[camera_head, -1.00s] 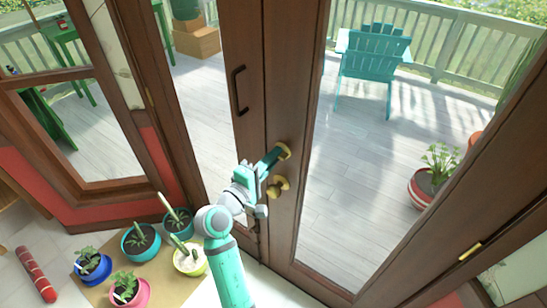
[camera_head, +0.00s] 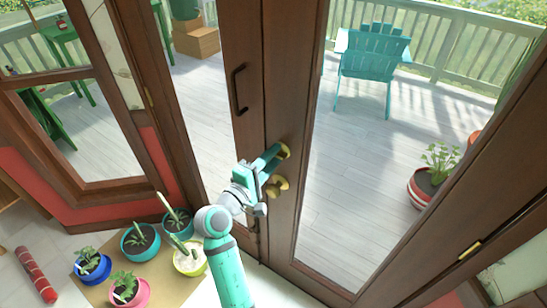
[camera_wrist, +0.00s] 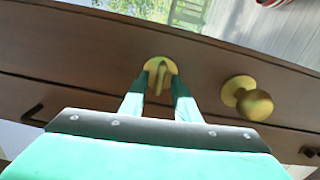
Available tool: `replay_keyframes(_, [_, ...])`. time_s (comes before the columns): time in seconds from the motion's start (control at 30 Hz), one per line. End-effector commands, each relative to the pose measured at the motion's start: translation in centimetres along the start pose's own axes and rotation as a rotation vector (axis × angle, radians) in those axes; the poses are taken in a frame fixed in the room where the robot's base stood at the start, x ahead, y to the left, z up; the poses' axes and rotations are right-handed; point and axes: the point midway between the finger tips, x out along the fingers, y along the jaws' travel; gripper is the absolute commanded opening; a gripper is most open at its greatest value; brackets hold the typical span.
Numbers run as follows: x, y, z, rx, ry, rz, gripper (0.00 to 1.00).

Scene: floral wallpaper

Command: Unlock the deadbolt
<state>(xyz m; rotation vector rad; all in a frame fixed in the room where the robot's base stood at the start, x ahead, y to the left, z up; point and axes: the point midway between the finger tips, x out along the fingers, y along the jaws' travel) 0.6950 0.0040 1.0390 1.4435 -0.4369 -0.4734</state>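The brass deadbolt (camera_head: 286,150) is on the brown wooden door, above a round brass knob (camera_head: 277,186). In the wrist view the deadbolt's round plate (camera_wrist: 160,64) shows with its narrow thumb-turn (camera_wrist: 159,81) standing out, roughly upright in the picture. My gripper (camera_head: 277,154) reaches the deadbolt from the lower left and hides part of it. In the wrist view the teal fingers of my gripper (camera_wrist: 163,78) are apart, one on each side of the thumb-turn. Narrow gaps seem to show between it and the fingers; I cannot tell whether either one touches it.
The knob stands close to the right of my fingers in the wrist view (camera_wrist: 248,98). A dark pull handle (camera_head: 238,90) is on the neighbouring door leaf. Several potted plants (camera_head: 140,241) stand on a mat at the lower left. A deck with a teal chair (camera_head: 374,60) lies beyond the glass.

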Motion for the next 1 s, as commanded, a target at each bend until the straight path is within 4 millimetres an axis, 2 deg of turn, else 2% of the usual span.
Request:
replay_keyframes(0.17, [-0.5, 0.0, -0.1, 0.000, 0.002, 0.000, 0.29])
replay_keyframes(0.27, [-1.7, 0.0, -0.1, 0.000, 0.004, -0.001, 0.29])
replay_keyframes(0.5, [-6.2, -0.1, -0.1, 0.000, 0.004, -0.001, 0.29])
replay_keyframes(0.7, [-9.3, -0.1, 0.0, -0.001, 0.001, 0.000, 0.29])
replay_keyframes(0.83, [-10.4, 0.0, 0.1, 0.000, -0.001, 0.000, 0.29])
replay_keyframes(1.0, [-10.9, 0.0, 0.1, 0.000, -0.002, 0.000, 0.29])
